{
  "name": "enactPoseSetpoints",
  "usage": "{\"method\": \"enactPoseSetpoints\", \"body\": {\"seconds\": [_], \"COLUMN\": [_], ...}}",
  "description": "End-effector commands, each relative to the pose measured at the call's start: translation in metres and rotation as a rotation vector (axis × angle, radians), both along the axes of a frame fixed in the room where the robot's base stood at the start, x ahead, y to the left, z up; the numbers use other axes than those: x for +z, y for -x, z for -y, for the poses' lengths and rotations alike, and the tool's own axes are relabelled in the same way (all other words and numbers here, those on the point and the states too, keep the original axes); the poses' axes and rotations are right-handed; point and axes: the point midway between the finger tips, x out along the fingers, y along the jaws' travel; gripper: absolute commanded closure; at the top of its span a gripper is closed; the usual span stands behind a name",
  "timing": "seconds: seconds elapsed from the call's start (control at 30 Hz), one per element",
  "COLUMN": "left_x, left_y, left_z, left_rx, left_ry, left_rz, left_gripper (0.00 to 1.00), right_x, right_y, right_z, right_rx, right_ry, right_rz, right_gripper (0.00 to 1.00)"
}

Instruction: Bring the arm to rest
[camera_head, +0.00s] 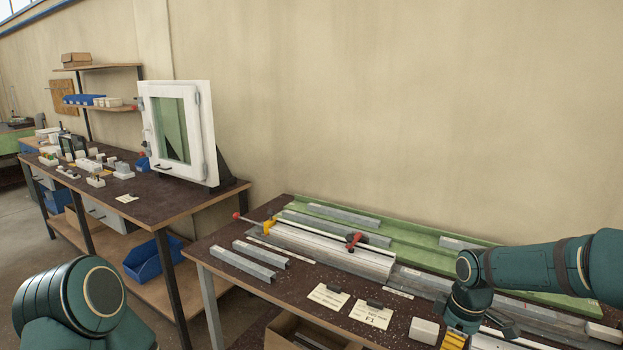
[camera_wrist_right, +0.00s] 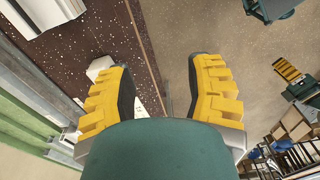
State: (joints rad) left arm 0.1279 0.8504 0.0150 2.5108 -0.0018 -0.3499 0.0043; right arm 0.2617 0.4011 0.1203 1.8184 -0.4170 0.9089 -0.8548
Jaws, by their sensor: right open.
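My right arm comes in from the right in the head view, bent downward over the right part of the clamp bench (camera_head: 225,262). My right gripper (camera_head: 455,339) shows there only as a yellow part at the bottom edge, its tips cut off. In the right wrist view my right gripper (camera_wrist_right: 160,66) is open, with nothing between its two yellow fingers. It hangs over the bench's front edge, with floor beyond. A teal joint of my left arm shows at the lower left of the head view; my left gripper is out of view.
A white block (camera_head: 425,331) lies close left of my right gripper. A profile with a red clamp (camera_head: 355,240), loose grey profiles (camera_head: 240,264) and paper cards (camera_head: 328,297) lie on the bench. A white window frame (camera_head: 209,135) stands on the left table. Floor shows between the tables.

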Motion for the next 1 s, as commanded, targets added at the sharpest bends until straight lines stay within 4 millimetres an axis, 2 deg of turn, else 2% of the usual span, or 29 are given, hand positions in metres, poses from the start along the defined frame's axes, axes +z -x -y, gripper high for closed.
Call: {"method": "enactPoseSetpoints", "body": {"seconds": [0.03,0.17,0.27,0.4,0.5,0.6,0.73,0.83,1.0], "left_x": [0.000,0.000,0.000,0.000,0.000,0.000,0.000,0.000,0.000], "left_y": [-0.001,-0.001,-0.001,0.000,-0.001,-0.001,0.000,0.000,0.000], "left_z": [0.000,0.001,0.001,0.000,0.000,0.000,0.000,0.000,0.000], "left_rx": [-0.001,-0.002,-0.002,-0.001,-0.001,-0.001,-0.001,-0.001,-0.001], "left_ry": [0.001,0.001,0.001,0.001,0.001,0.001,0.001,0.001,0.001], "left_rz": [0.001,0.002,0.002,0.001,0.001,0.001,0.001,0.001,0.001], "left_gripper": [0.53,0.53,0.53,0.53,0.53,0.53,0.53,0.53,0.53], "right_x": [-0.023,-0.075,-0.117,-0.171,-0.198,-0.215,-0.226,-0.229,-0.230], "right_y": [0.003,0.015,0.036,0.079,0.113,0.142,0.167,0.176,0.176], "right_z": [-0.016,-0.061,-0.100,-0.148,-0.170,-0.183,-0.189,-0.190,-0.190], "right_rx": [-0.033,-0.165,-0.307,-0.556,-0.736,-0.889,-1.020,-1.067,-1.082], "right_ry": [-0.034,-0.131,-0.210,-0.298,-0.331,-0.341,-0.340,-0.338,-0.340], "right_rz": [-0.004,-0.005,-0.022,-0.064,-0.093,-0.110,-0.118,-0.118,-0.114], "right_gripper": [0.48,0.48,0.48,0.48,0.48,0.48,0.48,0.48,0.48]}}
